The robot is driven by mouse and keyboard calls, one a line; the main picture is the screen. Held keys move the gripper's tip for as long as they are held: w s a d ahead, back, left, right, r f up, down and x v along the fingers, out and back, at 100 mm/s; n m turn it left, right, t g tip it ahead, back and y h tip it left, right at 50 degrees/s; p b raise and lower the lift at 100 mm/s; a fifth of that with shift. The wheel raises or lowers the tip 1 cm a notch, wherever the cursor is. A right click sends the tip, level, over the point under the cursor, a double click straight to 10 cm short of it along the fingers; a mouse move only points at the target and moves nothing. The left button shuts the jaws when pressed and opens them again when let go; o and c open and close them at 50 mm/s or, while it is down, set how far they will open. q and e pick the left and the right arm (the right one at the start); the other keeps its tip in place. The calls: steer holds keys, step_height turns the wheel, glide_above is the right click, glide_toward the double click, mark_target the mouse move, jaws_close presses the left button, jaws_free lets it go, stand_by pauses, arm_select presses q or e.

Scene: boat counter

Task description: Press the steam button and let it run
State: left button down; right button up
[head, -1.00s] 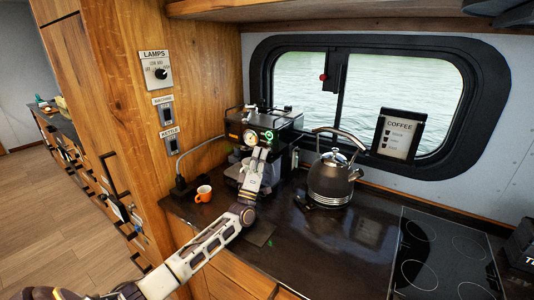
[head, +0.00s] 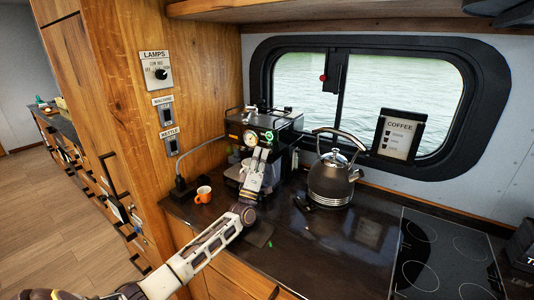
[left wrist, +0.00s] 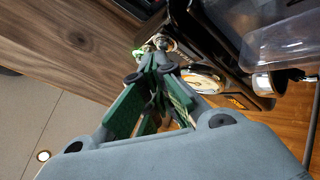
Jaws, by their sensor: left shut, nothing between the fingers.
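My left gripper (head: 261,151) is shut and empty, just in front of the machine's front panel. In the left wrist view its green-padded fingers (left wrist: 152,62) point at the panel, close to a small round knob or button (left wrist: 161,42), beside the gauge (left wrist: 203,80). I cannot tell whether the tips touch it. Which control is the steam button is not readable. My right gripper is not in view.
Wall switches (head: 167,116) are on the left, and a cooktop (head: 450,260) is at the right. The counter in front of the kettle is mostly clear.

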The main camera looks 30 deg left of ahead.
arm_select(q)
steer(key=shift+s, duration=0.25)
steer(key=shift+s+p, duration=0.35)
stand_by(0.4)
steer(key=s+p, duration=0.3)
steer(key=s, duration=0.3)
steer(key=shift+a, duration=0.3)
stand_by(0.3)
stand_by(1.1)
